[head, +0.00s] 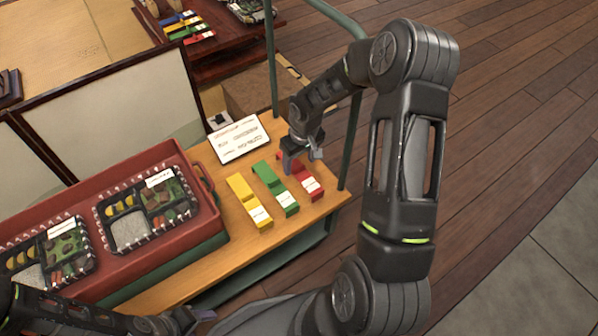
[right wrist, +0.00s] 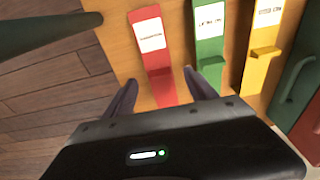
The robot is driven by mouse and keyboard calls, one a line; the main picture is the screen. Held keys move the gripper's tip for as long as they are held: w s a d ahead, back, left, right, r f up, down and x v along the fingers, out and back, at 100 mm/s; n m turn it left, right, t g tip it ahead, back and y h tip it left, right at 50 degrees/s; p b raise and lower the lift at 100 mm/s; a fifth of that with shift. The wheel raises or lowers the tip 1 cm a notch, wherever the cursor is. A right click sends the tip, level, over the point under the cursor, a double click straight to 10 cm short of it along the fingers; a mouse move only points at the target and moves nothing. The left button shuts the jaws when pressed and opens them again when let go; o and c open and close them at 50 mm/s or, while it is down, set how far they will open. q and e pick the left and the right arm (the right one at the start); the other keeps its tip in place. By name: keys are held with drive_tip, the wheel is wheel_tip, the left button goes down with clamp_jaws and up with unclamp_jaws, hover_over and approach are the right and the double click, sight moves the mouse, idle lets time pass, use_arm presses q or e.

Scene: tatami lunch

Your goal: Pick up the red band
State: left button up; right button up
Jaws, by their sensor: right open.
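The red band (head: 309,184) lies on the wooden cart top, rightmost of three bands, with a white label at its near end. My right gripper (head: 302,157) is over its far end and hides part of it. In the right wrist view the red band (right wrist: 155,50) runs between the two open fingers of my right gripper (right wrist: 162,90); I cannot tell the exact height of the fingers above it. My left gripper (head: 190,318) is low at the left, partly cut off by the bottom edge, and its jaws are unclear.
A green band (head: 275,188) and a yellow band (head: 248,200) lie left of the red one. A white card (head: 239,139) lies behind them. A red tray (head: 196,222) with lunch boxes stands at left. A green cart post (head: 352,140) rises close to my right arm.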

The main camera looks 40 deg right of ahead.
sight(299, 167)
drive_tip(key=f, duration=0.3)
drive_tip(key=shift+w+f+b, duration=0.15)
drive_tip(key=shift+w+b, duration=0.05)
drive_tip(key=shift+b, duration=0.15)
drive_tip(key=shift+c, duration=0.5)
drive_tip(key=c, duration=0.8)
drive_tip(key=shift+c, duration=0.2)
wheel_tip(299, 167, up, 10)
drive_tip(key=p, duration=0.3)
